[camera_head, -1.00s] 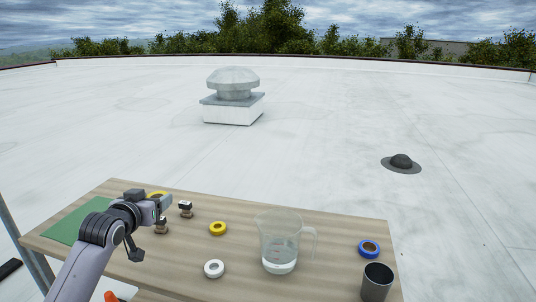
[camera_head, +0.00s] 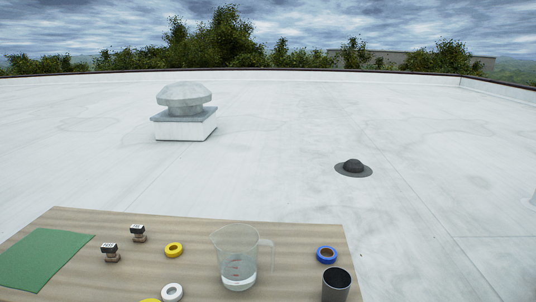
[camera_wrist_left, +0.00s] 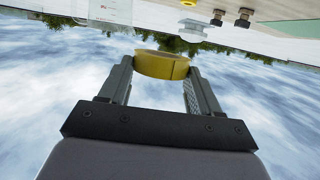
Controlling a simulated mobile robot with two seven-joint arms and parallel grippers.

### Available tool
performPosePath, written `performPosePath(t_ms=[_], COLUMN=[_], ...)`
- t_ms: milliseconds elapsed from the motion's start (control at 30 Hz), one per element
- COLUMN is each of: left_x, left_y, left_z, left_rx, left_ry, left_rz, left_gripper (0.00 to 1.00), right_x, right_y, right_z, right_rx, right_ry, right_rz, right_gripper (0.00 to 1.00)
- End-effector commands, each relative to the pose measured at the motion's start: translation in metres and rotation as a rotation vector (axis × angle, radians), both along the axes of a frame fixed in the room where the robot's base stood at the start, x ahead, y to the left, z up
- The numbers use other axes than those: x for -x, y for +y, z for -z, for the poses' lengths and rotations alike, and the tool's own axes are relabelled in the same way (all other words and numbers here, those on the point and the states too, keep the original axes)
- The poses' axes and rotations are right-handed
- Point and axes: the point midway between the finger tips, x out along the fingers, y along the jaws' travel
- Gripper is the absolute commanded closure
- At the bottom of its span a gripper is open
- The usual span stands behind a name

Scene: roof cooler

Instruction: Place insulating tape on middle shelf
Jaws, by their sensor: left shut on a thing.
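My left gripper (camera_wrist_left: 160,72) shows in the left wrist view, shut on a yellow roll of tape (camera_wrist_left: 162,65). The roll spans the gap between the two fingertips, with sky behind it. In the head view my left arm is out of sight, and a sliver of yellow (camera_head: 150,300) shows at the bottom edge; I cannot tell if it is the held roll. A second yellow roll (camera_head: 173,250), a white roll (camera_head: 172,292) and a blue roll (camera_head: 326,255) lie on the wooden table. No shelf is in view. My right gripper is not in view.
On the table (camera_head: 300,232) stand a clear measuring jug (camera_head: 238,258), a dark metal cup (camera_head: 336,285) and two small stamp-like pieces (camera_head: 138,233). A green mat (camera_head: 45,258) lies at the left. Beyond are a roof vent (camera_head: 184,112) and a dark dome (camera_head: 353,168).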

Motion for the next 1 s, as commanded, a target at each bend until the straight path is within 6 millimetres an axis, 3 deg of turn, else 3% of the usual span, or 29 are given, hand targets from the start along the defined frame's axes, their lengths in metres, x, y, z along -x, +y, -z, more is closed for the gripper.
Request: performPosePath(t_ms=[767,867,1000], left_x=[0.003,-0.003,-0.029], left_y=[-0.001,0.0,0.008], left_z=[-0.001,0.001,0.007], left_rx=[-0.001,-0.002,-0.006], left_ry=[0.0,0.0,-0.002], left_rz=[-0.002,0.004,0.018], left_gripper=[0.71,0.71,0.71], right_x=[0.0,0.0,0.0], right_y=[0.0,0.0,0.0], right_z=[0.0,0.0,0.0], right_rx=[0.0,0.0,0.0], right_ry=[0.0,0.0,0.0], right_rz=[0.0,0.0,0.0], right_gripper=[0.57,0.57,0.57])
